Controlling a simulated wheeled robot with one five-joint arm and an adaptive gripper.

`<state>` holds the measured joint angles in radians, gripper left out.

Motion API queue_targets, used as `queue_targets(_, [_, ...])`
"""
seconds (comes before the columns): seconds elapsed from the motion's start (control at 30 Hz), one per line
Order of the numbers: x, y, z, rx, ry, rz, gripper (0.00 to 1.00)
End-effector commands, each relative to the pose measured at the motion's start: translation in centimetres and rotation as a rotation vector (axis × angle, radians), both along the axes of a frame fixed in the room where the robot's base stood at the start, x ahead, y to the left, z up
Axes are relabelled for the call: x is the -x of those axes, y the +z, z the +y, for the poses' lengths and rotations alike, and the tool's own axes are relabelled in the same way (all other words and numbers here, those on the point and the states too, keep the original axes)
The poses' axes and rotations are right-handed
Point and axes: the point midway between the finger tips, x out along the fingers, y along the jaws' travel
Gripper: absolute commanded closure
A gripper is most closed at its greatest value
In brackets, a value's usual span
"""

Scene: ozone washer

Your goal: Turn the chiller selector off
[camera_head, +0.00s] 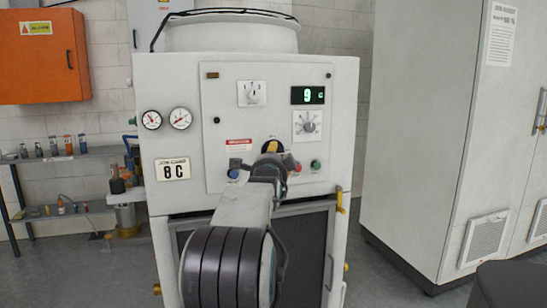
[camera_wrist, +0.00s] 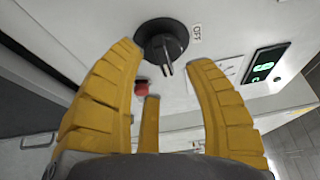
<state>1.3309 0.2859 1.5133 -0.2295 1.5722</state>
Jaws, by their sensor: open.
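The chiller (camera_head: 340,95) is a white cabinet with a control panel facing me. In the wrist view a black rotary selector (camera_wrist: 160,42) with a raised grip bar stands on the panel, beside a small "OFF" label (camera_wrist: 197,33). My gripper (camera_wrist: 165,58) is open, with its yellow fingers to either side of the selector and the knob just beyond or between the tips; I cannot tell whether they touch it. In the head view my gripper (camera_head: 271,158) is in front of the lower panel and hides most of the selector (camera_head: 268,145).
A red button (camera_head: 297,167) and a green button (camera_head: 315,165) sit right of my gripper. Above are a dial (camera_head: 307,125), a green display (camera_head: 307,95) and a white switch plate (camera_head: 251,93). A tall grey cabinet (camera_head: 420,130) stands right, shelves (camera_head: 75,156) left.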

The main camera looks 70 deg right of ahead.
Motion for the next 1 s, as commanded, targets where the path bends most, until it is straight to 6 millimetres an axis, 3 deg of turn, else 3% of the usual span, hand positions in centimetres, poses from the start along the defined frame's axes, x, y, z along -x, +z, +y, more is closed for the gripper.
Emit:
queue_targets(0.33, [-0.8, 0.0, -2.9, -0.001, 0.001, 0.001, 0.52])
queue_targets(0.83, [-0.9, -0.1, -3.5, -0.001, 0.001, 0.001, 0.49])
queue_targets(1.0, [-0.9, 0.0, -3.5, -0.001, 0.001, 0.001, 0.65])
